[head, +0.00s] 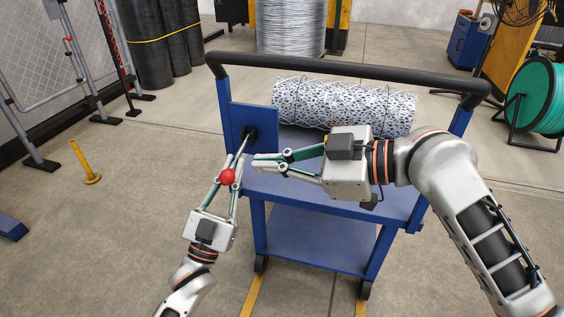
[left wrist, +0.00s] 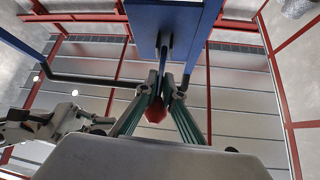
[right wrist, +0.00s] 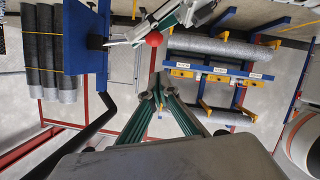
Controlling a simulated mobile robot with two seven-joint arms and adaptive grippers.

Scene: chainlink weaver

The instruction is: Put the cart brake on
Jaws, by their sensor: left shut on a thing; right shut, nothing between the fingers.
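The blue cart (head: 318,250) stands in the middle of the head view with a blue side plate (head: 252,126) at its left end. The brake lever (head: 243,146) comes out of a dark pivot on this plate and ends in a red ball knob (head: 227,176). My left gripper (head: 229,172) is shut on the lever at or just by the knob. The left wrist view shows the knob (left wrist: 155,111) between its fingers. My right gripper (head: 256,165) is shut and empty, just right of the lever. In the right wrist view the knob (right wrist: 154,39) is beyond its fingertips (right wrist: 159,84).
A wire mesh roll (head: 345,105) lies on the cart top behind my right gripper. A black push handle (head: 340,70) runs along the cart's far side. A yellow post (head: 84,155) stands on the floor at left. A green reel (head: 538,97) stands at right.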

